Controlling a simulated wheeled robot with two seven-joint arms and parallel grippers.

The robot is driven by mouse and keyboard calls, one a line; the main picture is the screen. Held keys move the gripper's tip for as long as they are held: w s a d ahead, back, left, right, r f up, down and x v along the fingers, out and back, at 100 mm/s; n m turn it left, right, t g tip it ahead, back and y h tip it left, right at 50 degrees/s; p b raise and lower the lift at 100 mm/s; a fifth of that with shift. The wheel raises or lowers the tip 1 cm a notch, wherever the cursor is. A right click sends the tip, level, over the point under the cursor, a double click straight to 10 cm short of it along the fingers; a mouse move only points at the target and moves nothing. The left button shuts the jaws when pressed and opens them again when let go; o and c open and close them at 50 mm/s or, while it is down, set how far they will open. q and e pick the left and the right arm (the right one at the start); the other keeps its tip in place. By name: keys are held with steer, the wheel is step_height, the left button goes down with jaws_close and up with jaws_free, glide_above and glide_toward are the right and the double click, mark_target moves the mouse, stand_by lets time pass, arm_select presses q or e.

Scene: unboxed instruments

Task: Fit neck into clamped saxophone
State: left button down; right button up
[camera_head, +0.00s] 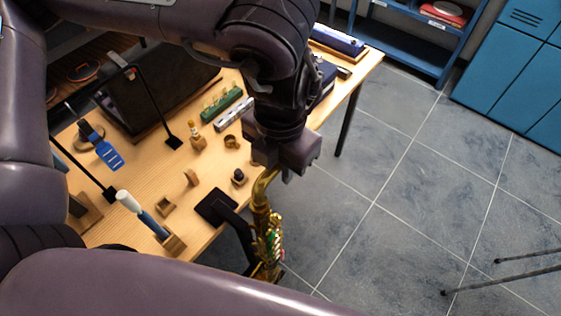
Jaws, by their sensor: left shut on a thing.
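The gold saxophone (272,243) stands upright at the table's near right edge, held by a black clamp (226,213) fixed to the tabletop. The curved gold neck (262,186) is at the top of the saxophone, directly below my left gripper (272,168). My left gripper is shut on the neck, and its fingers are mostly hidden by its own body. The lower end of the neck is at the saxophone's top opening; I cannot tell whether it is seated in it. My right gripper is not in view.
The wooden table (205,165) holds several small wooden holders, a green block (222,103), a blue-handled brush (143,215) and a dark case (160,85). A black stand with a blue tag (108,154) is at left. Tiled floor (400,190) is open at right; thin dark legs (500,278) lie lower right.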

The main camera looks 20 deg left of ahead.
arm_select(q)
steer(key=shift+f+b, duration=0.35)
steer(key=shift+f, duration=0.15)
steer(key=shift+r, duration=0.2)
stand_by(0.6)
steer(key=shift+p, duration=0.6)
stand_by(0.7)
steer(key=shift+f+b, duration=0.4)
steer(key=shift+f, duration=0.1)
stand_by(0.6)
steer(key=c, duration=1.3)
jaws_free()
steer(key=shift+o, duration=0.2)
steer(key=shift+r, duration=0.1)
steer(key=shift+c, duration=0.3)
steer(key=shift+r+p, duration=2.95)
steer(key=shift+p, duration=0.05)
